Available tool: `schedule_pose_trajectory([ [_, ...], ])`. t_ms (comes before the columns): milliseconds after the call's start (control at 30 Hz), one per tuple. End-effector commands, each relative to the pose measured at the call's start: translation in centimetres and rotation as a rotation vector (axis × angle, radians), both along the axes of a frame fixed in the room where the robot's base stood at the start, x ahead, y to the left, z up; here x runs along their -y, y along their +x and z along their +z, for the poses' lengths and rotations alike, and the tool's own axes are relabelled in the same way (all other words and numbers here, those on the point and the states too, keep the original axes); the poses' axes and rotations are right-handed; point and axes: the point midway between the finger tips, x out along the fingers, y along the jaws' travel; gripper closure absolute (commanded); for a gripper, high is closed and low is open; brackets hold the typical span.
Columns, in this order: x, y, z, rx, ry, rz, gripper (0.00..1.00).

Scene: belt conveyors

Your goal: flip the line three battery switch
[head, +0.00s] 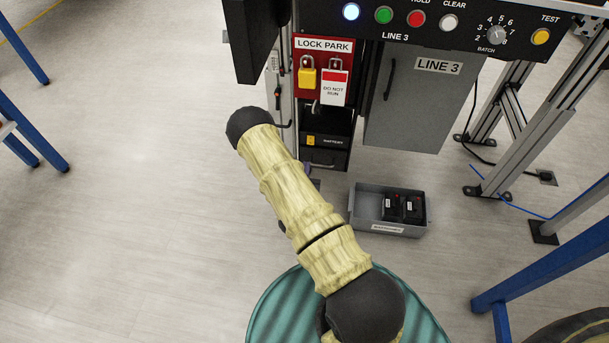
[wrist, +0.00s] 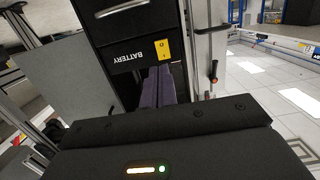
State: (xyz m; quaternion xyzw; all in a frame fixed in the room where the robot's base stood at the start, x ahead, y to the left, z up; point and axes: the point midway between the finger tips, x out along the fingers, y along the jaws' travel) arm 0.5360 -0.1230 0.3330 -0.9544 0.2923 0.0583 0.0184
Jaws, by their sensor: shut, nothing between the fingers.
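My gripper (wrist: 159,72) shows there as two dark purple fingers, shut together and empty. Their tips are in front of the panel, just under the switch in the picture; whether they touch the panel I cannot tell. In the head view my arm hides most of the gripper. The switch's exact position is too small to read.
A red LOCK PARK board (head: 321,48) with padlocks and a tag hangs above the panel. The grey LINE 3 door (head: 418,98) is to its right. A grey bin (head: 366,210) with dark batteries stands on the floor.

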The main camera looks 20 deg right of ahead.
Motion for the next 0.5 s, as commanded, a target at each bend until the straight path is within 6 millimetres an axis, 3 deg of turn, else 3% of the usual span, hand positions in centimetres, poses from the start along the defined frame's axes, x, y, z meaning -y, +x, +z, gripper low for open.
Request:
schedule_pose_trajectory([
  [500,4.8,7.2,-1.3,0.003,-0.001,0.0,1.0],
])
